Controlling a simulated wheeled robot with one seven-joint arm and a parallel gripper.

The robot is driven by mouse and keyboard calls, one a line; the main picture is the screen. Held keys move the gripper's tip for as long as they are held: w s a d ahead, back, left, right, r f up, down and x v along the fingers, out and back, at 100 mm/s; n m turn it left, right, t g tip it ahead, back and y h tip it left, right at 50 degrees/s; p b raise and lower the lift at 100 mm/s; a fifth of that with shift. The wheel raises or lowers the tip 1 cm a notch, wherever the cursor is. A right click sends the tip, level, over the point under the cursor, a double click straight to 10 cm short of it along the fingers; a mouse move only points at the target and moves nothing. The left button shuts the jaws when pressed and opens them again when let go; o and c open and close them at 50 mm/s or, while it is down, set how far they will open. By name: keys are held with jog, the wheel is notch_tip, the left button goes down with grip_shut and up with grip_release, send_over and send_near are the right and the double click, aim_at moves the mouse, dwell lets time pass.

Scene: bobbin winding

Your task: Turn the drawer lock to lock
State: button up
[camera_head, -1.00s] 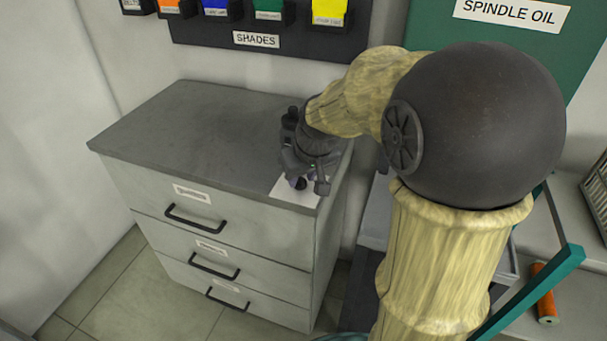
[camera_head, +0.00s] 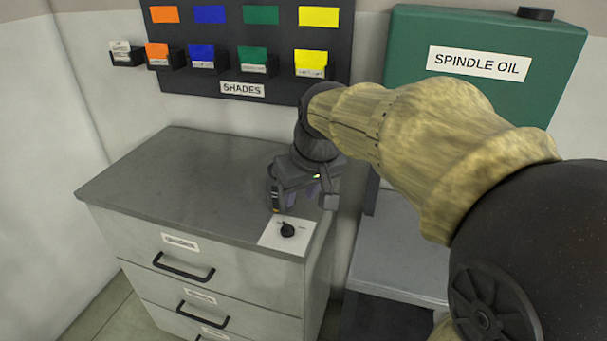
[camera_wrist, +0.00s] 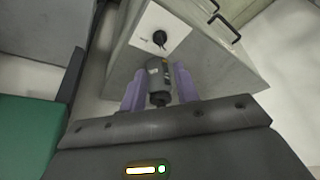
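The drawer lock is a small black knob (camera_head: 288,231) on a white plate (camera_head: 270,240) at the front right corner of the grey cabinet top. The knob also shows in the wrist view (camera_wrist: 159,38). Small marks on the plate are unreadable, and I cannot tell which one the knob points to. My gripper (camera_head: 308,197) is above and behind the knob, clear of it. In the wrist view its purple fingers (camera_wrist: 159,92) stand apart. A dark cylindrical piece (camera_wrist: 158,75) shows between them; I cannot tell whether it is part of the gripper.
The grey cabinet (camera_head: 150,180) has drawers with black handles (camera_head: 183,268), all appearing closed. The cabinet top is otherwise bare. A dark shade board (camera_head: 242,88) hangs behind it. A green spindle oil container (camera_head: 410,90) stands at the back right, above a grey surface (camera_head: 400,265).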

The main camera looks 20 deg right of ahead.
jog(key=v, duration=0.3)
jog(key=shift+s+r, duration=0.1)
jog(key=shift+r, duration=0.15)
jog(key=s+f+m+g, duration=0.1)
jog(key=s+f, duration=0.3)
jog(key=f, duration=0.7)
jog(key=s+f+m+g, duration=0.1)
jog(key=s+f, duration=0.3)
jog(key=f, duration=0.7)
jog(key=w+p+v, duration=0.2)
jog(key=p+v, duration=0.6)
jog(key=w+a+r+p+v, duration=0.1)
jog(key=p+v, duration=0.8)
jog(key=shift+w+a+h+p, duration=0.35)
jog(key=shift+w+a, duration=0.2)
jog(key=shift+w, duration=0.3)
jog(key=shift+f, duration=0.15)
